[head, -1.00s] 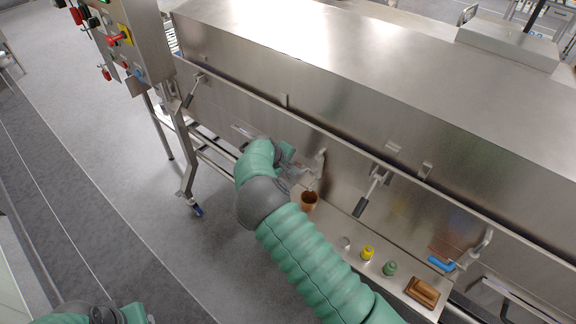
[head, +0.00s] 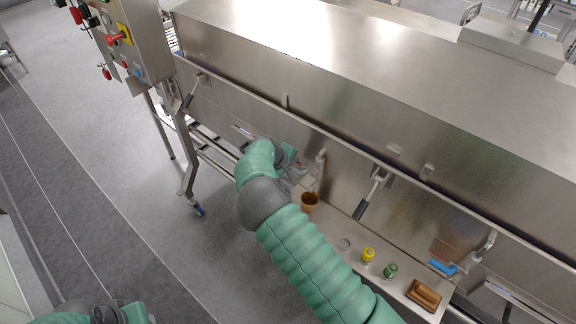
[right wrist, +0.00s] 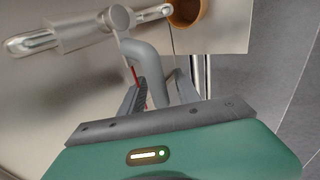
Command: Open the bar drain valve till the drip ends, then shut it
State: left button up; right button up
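The drain fitting under the steel tunnel (head: 320,165) is a pale pipe in the head view. In the right wrist view it is a round metal valve body (right wrist: 85,30) with a grey bent lever (right wrist: 150,62). My right gripper (right wrist: 158,88) has its fingers apart on either side of the lever's end; a narrow gap shows on the right. It also shows in the head view (head: 292,166), partly hidden by my wrist. A brown cup (head: 310,202) stands below the fitting. I cannot make out a drip. My left gripper is out of view.
A shelf (head: 345,220) under the tunnel carries a small clear glass (head: 344,244), yellow bottle (head: 368,254), green bottle (head: 390,270) and brown brush (head: 424,294). A blue-handled fitting (head: 442,267) is at the right. A control box (head: 133,40) stands at the left.

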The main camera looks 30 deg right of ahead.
jog(key=b+v, duration=0.3)
jog(key=v, duration=1.3)
